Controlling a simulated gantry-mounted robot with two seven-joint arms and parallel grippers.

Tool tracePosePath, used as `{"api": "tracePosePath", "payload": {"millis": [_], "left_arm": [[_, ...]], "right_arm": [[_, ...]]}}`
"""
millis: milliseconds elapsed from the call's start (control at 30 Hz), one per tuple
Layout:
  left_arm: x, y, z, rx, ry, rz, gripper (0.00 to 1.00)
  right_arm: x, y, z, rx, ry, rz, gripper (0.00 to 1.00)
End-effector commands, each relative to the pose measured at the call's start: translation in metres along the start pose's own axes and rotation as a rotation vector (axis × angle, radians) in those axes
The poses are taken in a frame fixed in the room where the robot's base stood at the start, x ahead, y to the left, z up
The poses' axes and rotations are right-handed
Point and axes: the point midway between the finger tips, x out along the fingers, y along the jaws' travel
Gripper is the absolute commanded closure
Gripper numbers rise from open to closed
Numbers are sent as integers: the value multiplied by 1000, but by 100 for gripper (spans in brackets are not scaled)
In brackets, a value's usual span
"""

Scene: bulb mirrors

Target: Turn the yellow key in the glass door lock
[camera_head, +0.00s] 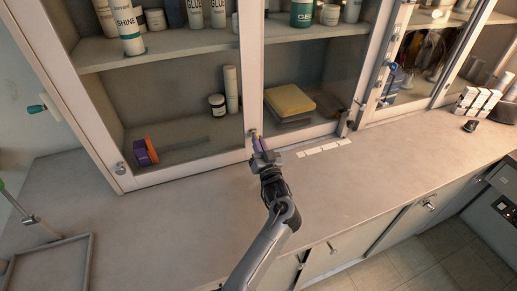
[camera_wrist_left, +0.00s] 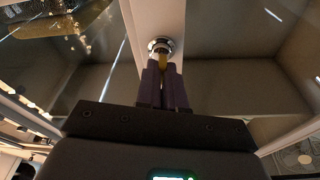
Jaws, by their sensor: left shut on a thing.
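In the left wrist view, a round silver lock (camera_wrist_left: 160,45) sits on the light door frame. The yellow key (camera_wrist_left: 162,61) is at the lock, and a short part of it shows between the lock and my fingertips. My left gripper (camera_wrist_left: 163,70), with purple fingers, is shut on the key; the fingers hide the rest of it. In the head view my left gripper (camera_head: 257,142) is at the lower part of the frame post between two glass doors (camera_head: 180,110), where the lock (camera_head: 253,133) is small. My right gripper is not in view.
The grey counter (camera_head: 190,220) below the cabinet is mostly clear. White tiles (camera_head: 323,147) lie right of my gripper. Behind the glass are bottles, a jar (camera_head: 217,105) and a yellow stack (camera_head: 290,100). Another lock (camera_head: 121,168) sits at the left door's corner.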

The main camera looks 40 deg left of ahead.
Motion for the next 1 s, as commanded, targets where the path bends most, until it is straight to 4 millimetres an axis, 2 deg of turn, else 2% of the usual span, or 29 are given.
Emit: {"api": "tracePosePath", "payload": {"millis": [33, 267, 300, 500, 700, 867, 1000], "left_arm": [[-1, 2, 4, -32, -2, -7, 100], [-1, 2, 4, -177, -3, -35, 100], [0, 1, 2, -192, -2, -39, 90], [0, 0, 0, -185, -1, -37, 62], [0, 0, 0, -184, -1, -37, 61], [0, 0, 0, -183, 0, -37, 37], [0, 0, 0, -183, 0, -37, 37]], "right_arm": [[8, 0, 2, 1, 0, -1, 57], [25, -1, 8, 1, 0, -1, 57], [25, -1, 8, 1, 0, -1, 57], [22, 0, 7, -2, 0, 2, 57], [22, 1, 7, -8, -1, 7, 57], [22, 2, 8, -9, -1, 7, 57], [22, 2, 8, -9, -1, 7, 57]]}}
